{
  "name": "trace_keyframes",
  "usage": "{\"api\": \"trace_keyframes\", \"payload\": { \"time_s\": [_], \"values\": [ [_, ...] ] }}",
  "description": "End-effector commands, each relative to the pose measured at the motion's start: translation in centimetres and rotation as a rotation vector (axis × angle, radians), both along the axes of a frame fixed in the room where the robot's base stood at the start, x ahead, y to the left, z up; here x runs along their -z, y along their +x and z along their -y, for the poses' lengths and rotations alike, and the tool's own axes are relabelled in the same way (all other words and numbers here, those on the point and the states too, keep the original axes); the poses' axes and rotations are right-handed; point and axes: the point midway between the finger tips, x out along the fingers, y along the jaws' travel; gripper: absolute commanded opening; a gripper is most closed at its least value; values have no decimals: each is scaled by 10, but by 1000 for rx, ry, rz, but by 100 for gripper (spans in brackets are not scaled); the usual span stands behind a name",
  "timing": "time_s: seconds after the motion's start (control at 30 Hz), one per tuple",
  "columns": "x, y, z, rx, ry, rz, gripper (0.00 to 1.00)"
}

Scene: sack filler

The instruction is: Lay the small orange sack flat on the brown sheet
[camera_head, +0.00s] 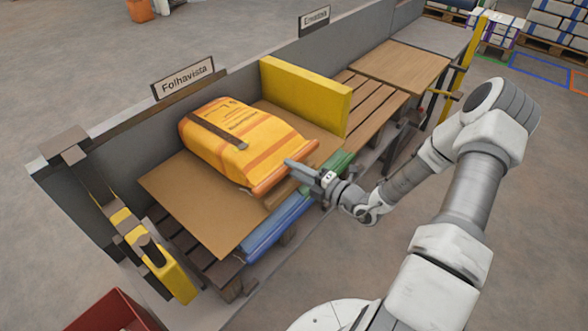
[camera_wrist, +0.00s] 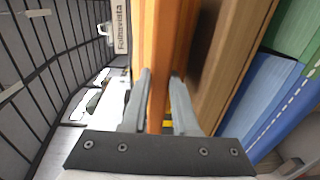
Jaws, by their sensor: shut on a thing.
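The orange sack (camera_head: 240,135), with a brown band and dark print, lies on its broad side on the brown sheet (camera_head: 190,205). Its near end reaches the sheet's front edge at the right. My gripper (camera_head: 291,166) is at this near end, shut on its orange hem. In the wrist view my gripper (camera_wrist: 159,85) has its two fingers on either side of a narrow orange strip of the sack (camera_wrist: 159,50). The sack's underside is hidden.
A yellow block (camera_head: 305,95) stands behind the sack. A slatted wooden section (camera_head: 375,100) and another brown board (camera_head: 400,68) lie farther right. Blue (camera_head: 275,228) and green (camera_head: 335,165) sacks lie below the sheet's front edge. A grey wall with a "Folhavista" sign (camera_head: 184,77) runs behind.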

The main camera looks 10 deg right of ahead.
Motion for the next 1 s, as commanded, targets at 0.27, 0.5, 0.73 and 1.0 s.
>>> {"api": "trace_keyframes", "payload": {
  "time_s": [0.27, 0.5, 0.73, 1.0],
  "values": [
    [6, 0, 0, -1, 13, 18, 0],
    [5, 1, 0, 0, 13, 18, 38],
    [6, 0, 0, 0, 11, 16, 63],
    [8, -2, 2, 1, 9, 10, 63]
  ]
}}
